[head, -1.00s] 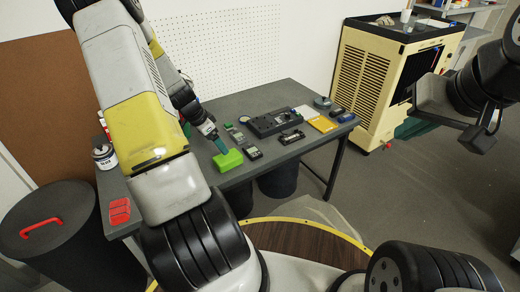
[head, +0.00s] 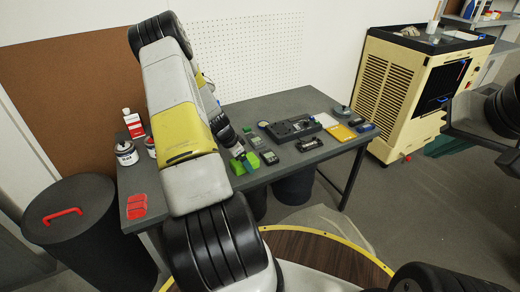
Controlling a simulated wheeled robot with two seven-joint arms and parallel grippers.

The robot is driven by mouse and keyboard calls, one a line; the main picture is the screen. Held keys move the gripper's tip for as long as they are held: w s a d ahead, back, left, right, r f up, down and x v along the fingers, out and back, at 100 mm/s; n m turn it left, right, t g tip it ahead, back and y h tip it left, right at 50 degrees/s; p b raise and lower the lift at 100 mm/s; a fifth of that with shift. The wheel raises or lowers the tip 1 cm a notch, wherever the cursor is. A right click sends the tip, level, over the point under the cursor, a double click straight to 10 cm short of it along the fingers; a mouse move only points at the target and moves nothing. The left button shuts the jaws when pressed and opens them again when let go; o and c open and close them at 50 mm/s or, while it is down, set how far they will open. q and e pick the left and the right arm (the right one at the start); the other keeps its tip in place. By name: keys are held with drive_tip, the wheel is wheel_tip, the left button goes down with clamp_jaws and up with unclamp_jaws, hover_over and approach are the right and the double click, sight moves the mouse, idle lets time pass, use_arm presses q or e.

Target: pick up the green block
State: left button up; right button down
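The bright green block (head: 251,161) lies on the dark grey table (head: 200,224) near its front edge, in the middle of the head view. My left gripper (head: 239,153) points down at the block from the upper left and covers part of it. Its fingertips are small and partly hidden, so I cannot tell whether they close on the block or only touch it. My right gripper (head: 482,128) is at the right edge, away from the table, cut by the frame. Its finger opening is not clear.
Calculator-like devices (head: 269,158), a large black device (head: 292,129) and a yellow item (head: 340,132) lie right of the block. Cans (head: 126,153) and red pieces (head: 137,206) are at left. A black bin (head: 75,235) and a cream cabinet (head: 392,95) flank the table.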

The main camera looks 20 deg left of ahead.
use_arm(q)
drive_tip(key=shift+c, duration=0.4)
drive_tip(key=c, duration=1.4)
drive_tip(key=shift+r, duration=0.5)
drive_tip(key=r, duration=0.1)
drive_tip(key=s+r, duration=0.1)
drive_tip(key=shift+d+r, duration=0.15)
drive_tip(key=shift+r, duration=0.2)
drive_tip(key=s+d, duration=0.1)
drive_tip(key=s, duration=0.3)
drive_tip(key=s+d+r, duration=0.1)
drive_tip(key=s+d, duration=0.1)
drive_tip(key=s, duration=0.3)
drive_tip(key=s+d, duration=0.2)
drive_tip(key=s, duration=0.3)
drive_tip(key=shift+d+r, duration=0.15)
